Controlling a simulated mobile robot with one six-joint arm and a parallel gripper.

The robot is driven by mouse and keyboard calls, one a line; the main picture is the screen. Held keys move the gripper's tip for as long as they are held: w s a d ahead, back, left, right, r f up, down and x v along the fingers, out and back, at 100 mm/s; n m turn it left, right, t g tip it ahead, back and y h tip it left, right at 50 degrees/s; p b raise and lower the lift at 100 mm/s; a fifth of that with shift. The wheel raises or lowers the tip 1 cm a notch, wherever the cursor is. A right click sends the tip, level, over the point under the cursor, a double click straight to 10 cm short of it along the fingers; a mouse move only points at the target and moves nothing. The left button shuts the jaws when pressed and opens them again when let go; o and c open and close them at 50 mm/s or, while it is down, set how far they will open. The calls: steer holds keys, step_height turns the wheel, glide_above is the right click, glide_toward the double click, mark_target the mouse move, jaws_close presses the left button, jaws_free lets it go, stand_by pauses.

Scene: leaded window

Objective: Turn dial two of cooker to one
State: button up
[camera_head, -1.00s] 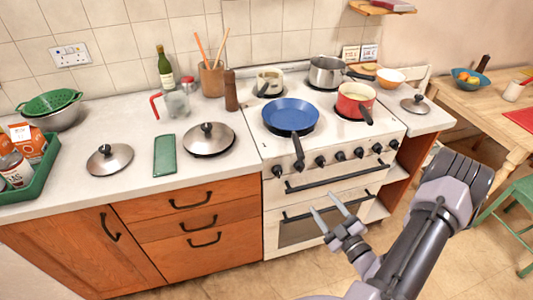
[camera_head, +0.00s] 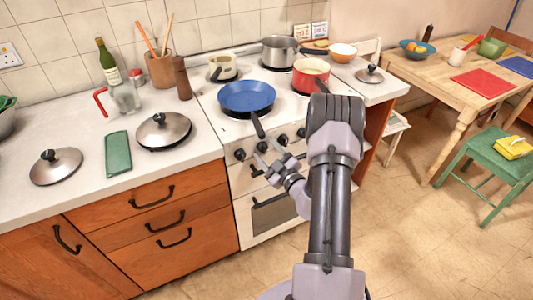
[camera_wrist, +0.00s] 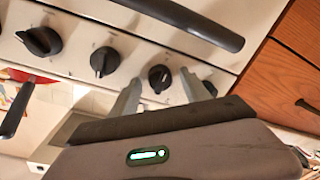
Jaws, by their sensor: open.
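The white cooker (camera_head: 207,108) has a row of black dials along its front. The second dial from the left (camera_head: 262,147) shows in the head view just beyond my gripper's fingertips. In the wrist view a dark round dial (camera_wrist: 160,78) with a pale mark lies between my fingertips, seemingly the same one. My gripper (camera_head: 267,154) is open and empty, pointing at the cooker front. I cannot tell whether the fingers touch the dial. The leftmost dial (camera_head: 239,154) is partly behind a finger in the wrist view. Other dials (camera_wrist: 105,60) show to its left there.
The oven handle bar (camera_wrist: 190,20) runs close by the dials. A blue frying pan (camera_head: 247,96) sits on the hob, its handle (camera_head: 257,125) overhanging near the dials. A red saucepan (camera_head: 311,74) stands right. Wooden drawers (camera_head: 170,225) adjoin the cooker.

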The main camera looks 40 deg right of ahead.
steer(key=shift+c, duration=0.4)
jaws_close()
